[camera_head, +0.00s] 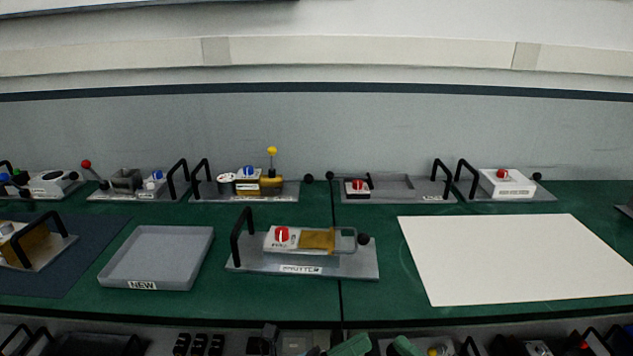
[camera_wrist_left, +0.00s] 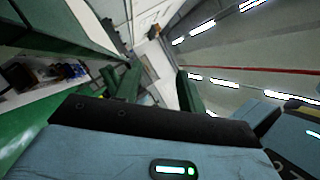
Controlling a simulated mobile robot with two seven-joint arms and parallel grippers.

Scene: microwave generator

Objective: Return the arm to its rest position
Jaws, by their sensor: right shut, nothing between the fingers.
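My left gripper (camera_wrist_left: 158,88) shows in the left wrist view beyond a black bar and a pale blue housing. Its two dark green fingers stand apart with nothing seen between them, so it looks open. In that view the picture is strongly tilted, with a green frame at the left and ceiling lights at the upper right. In the head view no arm reaches over the green worktable (camera_head: 380,290). My right gripper cannot be made out in either view.
A shutter fixture (camera_head: 250,263) stands mid-table. A grey tray marked NEW (camera_head: 160,250) is left of it, a white sheet (camera_head: 520,258) right. Several handled fixtures line the back. Green pieces (camera_head: 350,346) show at the bottom edge among shelf items.

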